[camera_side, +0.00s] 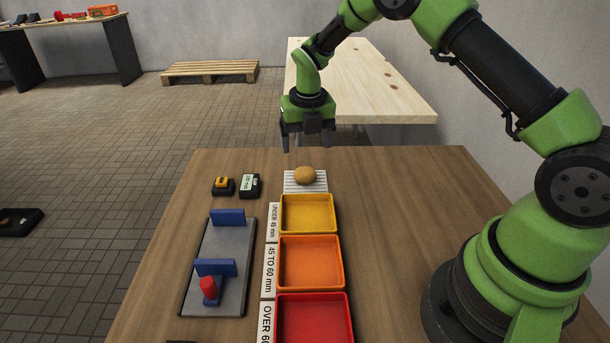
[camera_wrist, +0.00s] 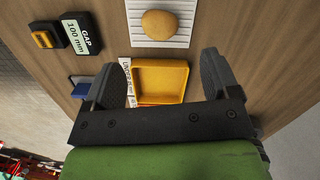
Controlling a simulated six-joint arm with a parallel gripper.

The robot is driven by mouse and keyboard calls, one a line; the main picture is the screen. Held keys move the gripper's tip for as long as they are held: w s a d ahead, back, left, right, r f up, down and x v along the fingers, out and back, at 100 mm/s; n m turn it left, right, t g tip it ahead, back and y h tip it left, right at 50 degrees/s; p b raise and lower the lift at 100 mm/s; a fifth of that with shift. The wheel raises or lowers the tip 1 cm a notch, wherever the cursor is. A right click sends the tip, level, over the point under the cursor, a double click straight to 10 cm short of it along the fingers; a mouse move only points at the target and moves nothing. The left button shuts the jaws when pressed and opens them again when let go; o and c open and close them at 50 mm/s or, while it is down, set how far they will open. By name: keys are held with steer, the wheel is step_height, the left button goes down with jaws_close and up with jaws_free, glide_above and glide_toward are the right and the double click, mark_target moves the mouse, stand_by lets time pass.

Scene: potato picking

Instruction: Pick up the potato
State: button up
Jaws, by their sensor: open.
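The potato (camera_side: 305,175) is a small tan-brown oval lying on a white ribbed pad (camera_side: 291,188) near the far edge of the table. It also shows at the top of the wrist view (camera_wrist: 160,24), on the same pad (camera_wrist: 135,32). My gripper (camera_side: 307,148) hangs above and just beyond the potato in the side view, fingers pointing down. It is open and empty. In the wrist view its two fingers (camera_wrist: 164,75) stand wide apart, with the yellow tray between them and the potato beyond the fingertips. Nothing hides the potato.
Yellow (camera_side: 334,215), orange (camera_side: 340,262) and red (camera_side: 349,315) trays line up in front of the pad, with size labels on their left. A grey sizing fixture (camera_side: 240,290) with blue blocks and a small "100 mm" display (camera_side: 249,186) stand left. The table's right side is mostly clear.

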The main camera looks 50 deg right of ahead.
mark_target(306, 170)
steer(key=f, duration=0.9)
steer(key=shift+w+d, duration=0.35)
steer(key=shift+w, duration=0.05)
steer(key=c, duration=1)
